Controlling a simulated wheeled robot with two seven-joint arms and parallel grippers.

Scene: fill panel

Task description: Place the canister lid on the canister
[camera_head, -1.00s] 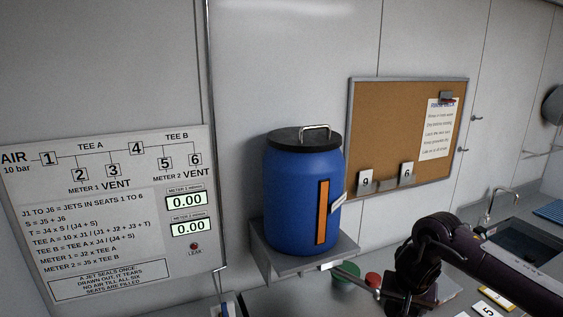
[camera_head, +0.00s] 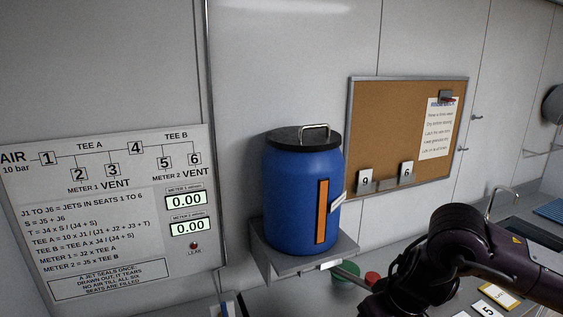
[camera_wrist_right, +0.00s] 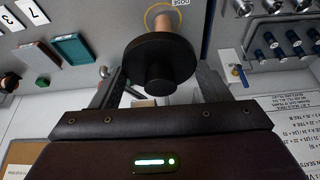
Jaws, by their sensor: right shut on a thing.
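A black round lid with a central knob (camera_wrist_right: 160,62) sits between the fingers of my right gripper (camera_wrist_right: 160,80) in the right wrist view; I take it for the canister lid. The gripper is shut on it, with a finger at each side. A tan cylinder (camera_wrist_right: 163,22) shows beyond the lid, inside a yellow ring marked "DOSE"; the lid partly hides it, and I cannot tell whether they touch. In the head view only my right arm shows, at lower right; its fingers are hidden. My left gripper is not in view.
A blue drum (camera_head: 296,205) with a black, handled top stands on a wall shelf (camera_head: 284,263). A green container (camera_head: 344,275) and a red one (camera_head: 372,278) stand on the counter near my arm. A teal tray (camera_wrist_right: 80,49) and a blue-handled valve (camera_wrist_right: 237,72) flank the lid.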

